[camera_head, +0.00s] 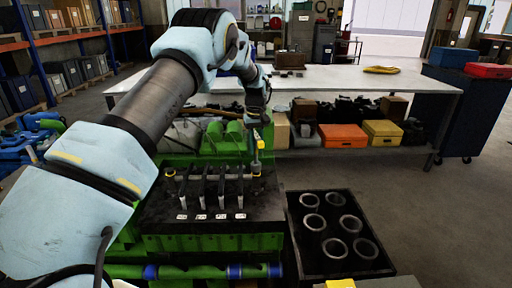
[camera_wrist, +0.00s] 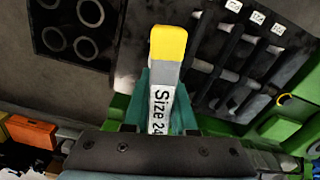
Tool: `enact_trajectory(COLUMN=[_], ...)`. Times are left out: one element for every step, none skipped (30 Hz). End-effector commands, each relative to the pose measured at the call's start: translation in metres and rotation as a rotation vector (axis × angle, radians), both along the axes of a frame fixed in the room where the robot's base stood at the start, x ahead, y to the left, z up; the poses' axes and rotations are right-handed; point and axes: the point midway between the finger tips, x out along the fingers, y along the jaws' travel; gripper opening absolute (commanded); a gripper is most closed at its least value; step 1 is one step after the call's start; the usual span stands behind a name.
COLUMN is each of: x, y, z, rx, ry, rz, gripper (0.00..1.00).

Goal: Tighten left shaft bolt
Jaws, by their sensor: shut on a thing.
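My gripper (camera_head: 256,122) is shut on a grey wrench with a yellow end (camera_head: 259,145). In the wrist view, the wrench (camera_wrist: 160,75) sits between the two teal fingers (camera_wrist: 160,112), and its white label reads "Size 24". In the head view the wrench hangs upright over the right end of a black tool rack (camera_head: 258,205). Its lower end is close to the rack, and I cannot tell if it touches. A green shaft (camera_head: 200,272) with blue collars runs along the front of the green engine. I cannot make out a left shaft bolt.
A black tray (camera_head: 291,240) of metal rings lies right of the rack. Behind is a long bench (camera_head: 335,82) with orange (camera_head: 342,136) and yellow boxes on its shelf. Open floor lies to the right.

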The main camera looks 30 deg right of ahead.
Motion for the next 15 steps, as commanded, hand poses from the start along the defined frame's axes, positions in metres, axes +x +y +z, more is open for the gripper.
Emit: enact_trajectory(x=[0.0005, 0.0005, 0.0006, 0.0006, 0.0005, 0.0004, 0.0004, 0.0005, 0.0007, 0.0008, 0.0008, 0.0009, 0.0010, 0.0010, 0.0007], y=[-0.0001, -0.0002, -0.0002, -0.0001, -0.0003, -0.0006, -0.0007, -0.0006, -0.0005, -0.0005, -0.0005, -0.0005, -0.0006, -0.0007, -0.0010], z=[0.0009, 0.0009, 0.0009, 0.0010, 0.0010, 0.0010, 0.0011, 0.0011, 0.0012, 0.0012, 0.0012, 0.0013, 0.0014, 0.0014, 0.0014], rx=[0.000, 0.000, 0.000, 0.000, 0.000, 0.000, 0.000, 0.000, 0.000, 0.000, 0.000, 0.000, 0.000, -0.001, -0.001], ry=[-0.001, -0.001, -0.001, -0.001, -0.001, -0.001, -0.001, -0.001, -0.001, -0.001, -0.001, -0.001, -0.001, -0.001, -0.001], rz=[0.047, 0.077, 0.116, 0.146, 0.176, 0.215, 0.245, 0.275, 0.315, 0.345, 0.374, 0.413, 0.443, 0.472, 0.511], gripper=[0.00, 0.00, 0.00, 0.00, 0.00, 0.00, 0.00, 0.00, 0.00, 0.00, 0.00, 0.00, 0.00, 0.00, 0.00])
